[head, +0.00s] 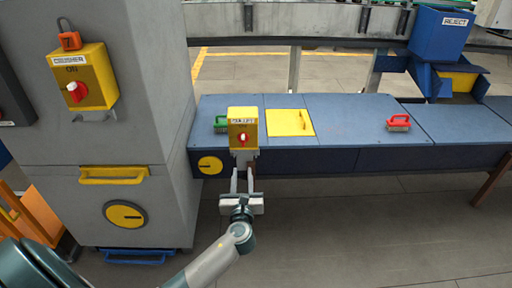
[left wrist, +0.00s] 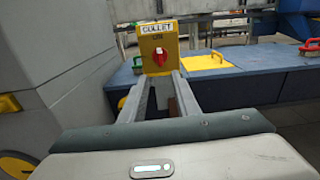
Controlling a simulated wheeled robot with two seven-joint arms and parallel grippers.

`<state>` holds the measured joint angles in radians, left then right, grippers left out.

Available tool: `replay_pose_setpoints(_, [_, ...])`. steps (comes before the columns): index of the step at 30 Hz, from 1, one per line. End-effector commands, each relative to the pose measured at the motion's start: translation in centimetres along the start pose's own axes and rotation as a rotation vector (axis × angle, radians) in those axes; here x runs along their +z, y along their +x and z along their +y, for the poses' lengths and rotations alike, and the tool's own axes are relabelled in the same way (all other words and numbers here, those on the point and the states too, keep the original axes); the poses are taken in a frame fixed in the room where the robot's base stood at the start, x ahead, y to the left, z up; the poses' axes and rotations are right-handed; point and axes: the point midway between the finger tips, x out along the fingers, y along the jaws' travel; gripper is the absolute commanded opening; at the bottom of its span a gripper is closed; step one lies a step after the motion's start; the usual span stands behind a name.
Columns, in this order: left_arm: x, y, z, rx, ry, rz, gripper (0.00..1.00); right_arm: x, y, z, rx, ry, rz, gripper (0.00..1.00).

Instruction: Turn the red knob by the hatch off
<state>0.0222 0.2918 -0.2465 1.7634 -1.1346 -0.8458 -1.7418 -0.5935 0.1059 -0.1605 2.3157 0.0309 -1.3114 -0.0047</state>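The red knob (head: 243,138) sits on the front of a small yellow box (head: 236,114) labelled CULLET, on the bench beside the yellow hatch (head: 302,129). In the left wrist view the knob (left wrist: 158,56) is ahead of the fingers, with a faint word above it, perhaps ON. My left gripper (head: 243,174) is open and empty, its two fingers pointing at the box from just below and in front of the knob. The fingertips also show in the left wrist view (left wrist: 157,80); I cannot tell exactly how far they are from the knob. My right gripper is not in view.
A second yellow box (head: 92,90) labelled CRUSHER, with its own red knob (head: 76,92), is on the grey cabinet at left. A green-handled brush (head: 221,122) is close left of the CULLET box; a red-handled brush (head: 398,122) lies further right. The floor in front is clear.

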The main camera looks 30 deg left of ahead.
Motion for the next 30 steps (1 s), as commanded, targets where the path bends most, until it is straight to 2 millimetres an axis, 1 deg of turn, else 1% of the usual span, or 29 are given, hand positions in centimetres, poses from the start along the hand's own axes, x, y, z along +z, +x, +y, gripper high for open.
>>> replay_pose_setpoints(4, [0.8,0.1,0.1,0.009,0.032,-0.021,0.29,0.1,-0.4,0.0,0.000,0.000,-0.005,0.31])
replay_pose_setpoints(12, [0.7,0.2,0.1,0.008,0.029,-0.019,0.29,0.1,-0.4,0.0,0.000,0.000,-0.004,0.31])
replay_pose_setpoints(17, [0.7,0.7,0.1,0.008,0.028,-0.019,0.29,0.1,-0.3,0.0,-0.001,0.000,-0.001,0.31])
replay_pose_setpoints(23, [0.8,2.6,0.1,0.007,0.028,-0.020,0.29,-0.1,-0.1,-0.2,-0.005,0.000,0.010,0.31])
replay_pose_setpoints(26, [0.8,4.0,0.1,0.008,0.028,-0.020,0.29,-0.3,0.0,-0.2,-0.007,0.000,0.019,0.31])
replay_pose_setpoints(30, [0.8,6.5,0.2,0.008,0.027,-0.020,0.29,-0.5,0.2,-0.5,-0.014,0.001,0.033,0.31])
